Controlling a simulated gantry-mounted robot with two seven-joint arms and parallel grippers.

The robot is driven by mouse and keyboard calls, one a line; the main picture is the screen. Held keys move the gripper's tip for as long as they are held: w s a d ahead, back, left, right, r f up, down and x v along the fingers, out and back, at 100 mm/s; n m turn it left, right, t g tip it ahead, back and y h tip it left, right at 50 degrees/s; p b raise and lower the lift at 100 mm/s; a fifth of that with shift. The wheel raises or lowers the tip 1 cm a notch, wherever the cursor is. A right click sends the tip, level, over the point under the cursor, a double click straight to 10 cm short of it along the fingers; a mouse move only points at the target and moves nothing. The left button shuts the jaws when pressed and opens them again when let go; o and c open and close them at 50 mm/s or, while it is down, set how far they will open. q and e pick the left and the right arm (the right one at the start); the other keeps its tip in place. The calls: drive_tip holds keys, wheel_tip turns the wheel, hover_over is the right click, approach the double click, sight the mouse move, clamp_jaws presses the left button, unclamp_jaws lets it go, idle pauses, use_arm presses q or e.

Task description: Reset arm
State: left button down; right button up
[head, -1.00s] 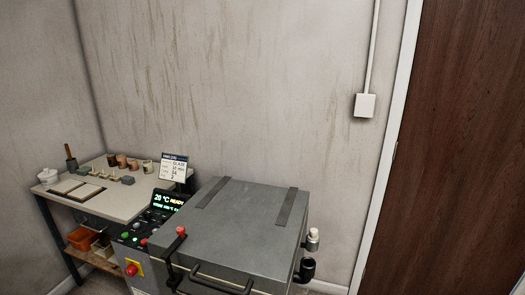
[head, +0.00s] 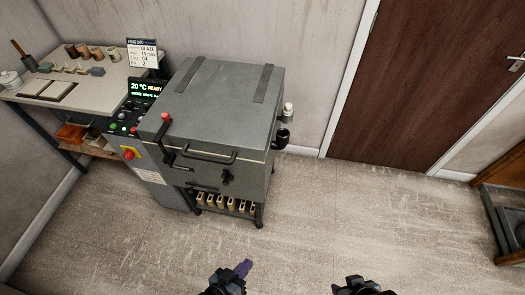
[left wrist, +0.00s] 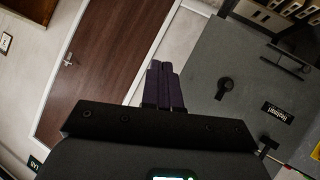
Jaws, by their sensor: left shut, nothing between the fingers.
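My left gripper (head: 243,268) shows at the bottom centre of the head view, its purple fingers pointing up and to the right over the floor. In the left wrist view its purple fingers (left wrist: 163,84) lie close together, shut and empty. My right gripper (head: 358,286) shows only in part at the bottom edge of the head view, to the right of the left one. Its fingers are not clear enough to tell open from shut. Both are well in front of the grey kiln (head: 215,95), touching nothing that I can see.
The kiln's lid is down and its front has a handle bar (head: 208,155). A workbench (head: 105,85) with cups stands to its left. A brown door (head: 410,90) is behind right. The floor (head: 340,210) between is clear.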

use_arm(q)
drive_tip(key=s+a+r+n+g+y, duration=0.15)
drive_tip(key=a+r+y, duration=0.6)
drive_tip(key=a, duration=0.75)
drive_tip(key=s+a+g, duration=0.2)
drive_tip(key=s+g, duration=0.3)
drive_tip(key=s, duration=0.1)
wheel_tip(320, 180, up, 38)
drive_tip(key=p, duration=3.8)
drive_tip(key=shift+w+d+r+t, duration=0.25)
drive_tip(key=shift+w+d+t, duration=0.05)
drive_tip(key=shift+w+t, duration=0.05)
